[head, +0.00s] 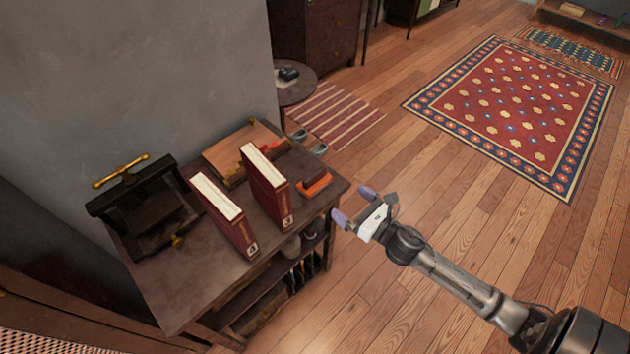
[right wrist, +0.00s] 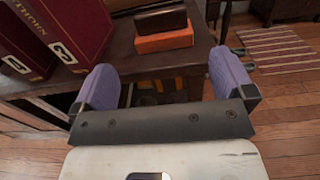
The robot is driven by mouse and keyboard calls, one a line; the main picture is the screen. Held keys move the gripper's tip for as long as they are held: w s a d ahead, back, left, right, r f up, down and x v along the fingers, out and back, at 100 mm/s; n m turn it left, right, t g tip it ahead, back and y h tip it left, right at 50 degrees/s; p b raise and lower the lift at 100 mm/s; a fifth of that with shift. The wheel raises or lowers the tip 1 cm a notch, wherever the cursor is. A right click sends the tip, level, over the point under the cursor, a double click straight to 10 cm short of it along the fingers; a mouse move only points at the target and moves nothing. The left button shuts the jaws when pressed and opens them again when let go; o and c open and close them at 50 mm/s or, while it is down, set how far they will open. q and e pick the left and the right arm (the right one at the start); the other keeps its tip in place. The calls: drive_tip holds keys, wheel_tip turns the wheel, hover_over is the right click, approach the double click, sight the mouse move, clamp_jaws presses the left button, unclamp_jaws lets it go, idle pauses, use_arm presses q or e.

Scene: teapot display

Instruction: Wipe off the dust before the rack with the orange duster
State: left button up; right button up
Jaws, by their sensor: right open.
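The orange duster (head: 314,187), orange below with a dark brown upper part, rests on the dark wooden table (head: 190,285) near its right edge. In the right wrist view the duster (right wrist: 165,42) lies ahead, beyond and between the fingertips. My right gripper (head: 353,205), with purple fingers, is open and empty, just off the table's right edge and apart from the duster. It also shows in the right wrist view (right wrist: 165,82). I cannot make out the dust, nor tell for sure which thing is the rack. My left gripper is not in view.
Two thick red books (head: 226,217) (head: 267,186) stand on the table left of the duster. A black press with a brass handle (head: 150,205) stands farther left. A brown wooden piece (head: 236,152) lies at the back. Items fill the shelf below.

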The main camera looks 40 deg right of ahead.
sight(317, 177)
drive_tip(key=w, duration=0.2)
drive_tip(key=w+b, duration=0.1)
drive_tip(key=w, duration=0.5)
drive_tip(key=shift+w+a, duration=0.25)
drive_tip(key=shift+a, duration=0.05)
drive_tip(key=w, duration=0.1)
drive_tip(key=w+b, duration=0.1)
drive_tip(key=w, duration=0.1)
drive_tip(key=w+b, duration=0.1)
drive_tip(key=shift+w+a, duration=0.15)
drive_tip(key=shift+a, duration=0.1)
drive_tip(key=shift+w, duration=0.4)
